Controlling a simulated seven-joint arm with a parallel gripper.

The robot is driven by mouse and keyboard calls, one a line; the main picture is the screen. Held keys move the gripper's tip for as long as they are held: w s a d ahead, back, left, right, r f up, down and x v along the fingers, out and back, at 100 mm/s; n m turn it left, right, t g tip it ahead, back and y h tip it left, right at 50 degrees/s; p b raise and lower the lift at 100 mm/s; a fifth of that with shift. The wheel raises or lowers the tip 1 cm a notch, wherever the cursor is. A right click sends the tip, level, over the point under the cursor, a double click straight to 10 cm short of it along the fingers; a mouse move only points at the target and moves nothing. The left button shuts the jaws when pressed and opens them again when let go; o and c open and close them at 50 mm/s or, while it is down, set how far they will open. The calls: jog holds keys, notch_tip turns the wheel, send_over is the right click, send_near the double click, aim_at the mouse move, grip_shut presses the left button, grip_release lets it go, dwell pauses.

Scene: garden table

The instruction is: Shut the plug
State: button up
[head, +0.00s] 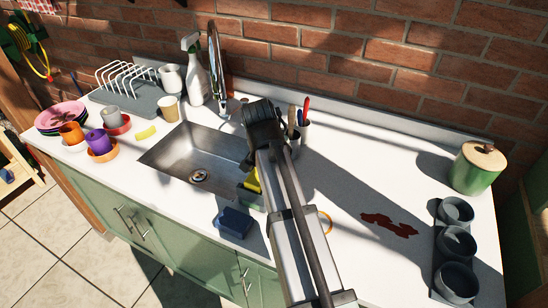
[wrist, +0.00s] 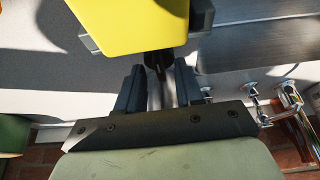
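The plug (head: 199,176) is a small round metal piece at the drain in the floor of the steel sink (head: 185,145), left of my arm in the head view. I cannot tell whether it is raised or flush. It does not show in the wrist view. My gripper (wrist: 158,82) has its two dark fingers apart, with no object clearly held. The head view hides the fingers behind my arm. In the wrist view a yellow block (wrist: 130,22) in a grey holder lies just beyond the fingertips, and part of the sink (wrist: 250,50) shows to the right.
The faucet (head: 215,62) and spray bottle (head: 195,70) stand behind the sink. A cup of utensils (head: 302,128) stands right of it. Cups and plates (head: 60,116) crowd the left. Grey bowls (head: 456,244) stand far right.

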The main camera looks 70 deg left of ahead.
jog(key=v, duration=1.3)
jog(key=shift+r, duration=0.2)
jog(key=shift+s+d, duration=0.15)
